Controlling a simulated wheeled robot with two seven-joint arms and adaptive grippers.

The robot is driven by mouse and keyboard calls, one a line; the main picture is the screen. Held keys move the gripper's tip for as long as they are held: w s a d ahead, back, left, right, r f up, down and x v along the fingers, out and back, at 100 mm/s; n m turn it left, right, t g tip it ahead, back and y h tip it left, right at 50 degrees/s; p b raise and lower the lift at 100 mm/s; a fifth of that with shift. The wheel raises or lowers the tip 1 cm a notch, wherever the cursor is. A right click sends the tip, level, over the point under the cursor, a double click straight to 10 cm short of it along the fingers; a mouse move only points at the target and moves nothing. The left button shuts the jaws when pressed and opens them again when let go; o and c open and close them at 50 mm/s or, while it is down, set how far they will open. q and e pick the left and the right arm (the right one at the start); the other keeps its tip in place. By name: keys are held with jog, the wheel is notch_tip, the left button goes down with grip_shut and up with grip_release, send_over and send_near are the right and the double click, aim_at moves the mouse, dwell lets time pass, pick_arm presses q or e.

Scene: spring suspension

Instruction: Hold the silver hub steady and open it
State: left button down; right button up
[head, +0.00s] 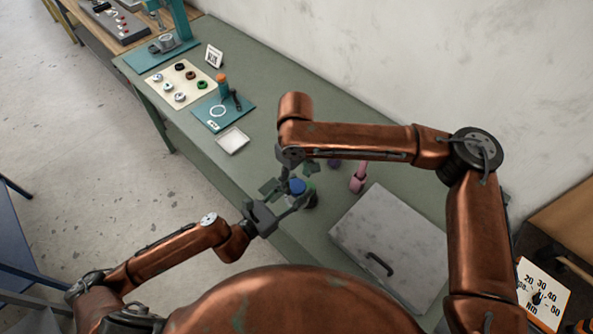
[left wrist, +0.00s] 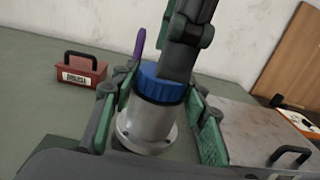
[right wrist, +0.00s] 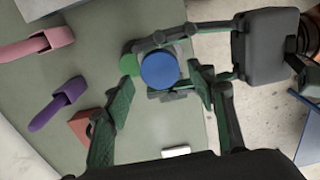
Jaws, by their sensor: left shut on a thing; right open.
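The silver hub (left wrist: 145,129) stands upright on the bench with a ribbed blue cap (left wrist: 158,84) on top. The blue cap also shows in the head view (head: 297,186) and from above in the right wrist view (right wrist: 160,70). My left gripper (left wrist: 155,125) is shut around the silver body, one finger on each side. My right gripper (right wrist: 160,92) is open above the cap, its fingers apart on either side and not touching it as far as I can see. In the head view the right gripper (head: 290,178) partly hides the hub.
A grey metal lid or plate with a handle (head: 390,240) lies to the right. A white tray (head: 233,140) and a parts board are farther left.

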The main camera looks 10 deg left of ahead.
jog(key=shift+f, duration=1.4)
jog(key=c, duration=1.2)
jog(key=n, duration=0.3)
jog(key=o, duration=1.3)
jog(key=shift+r, duration=0.1)
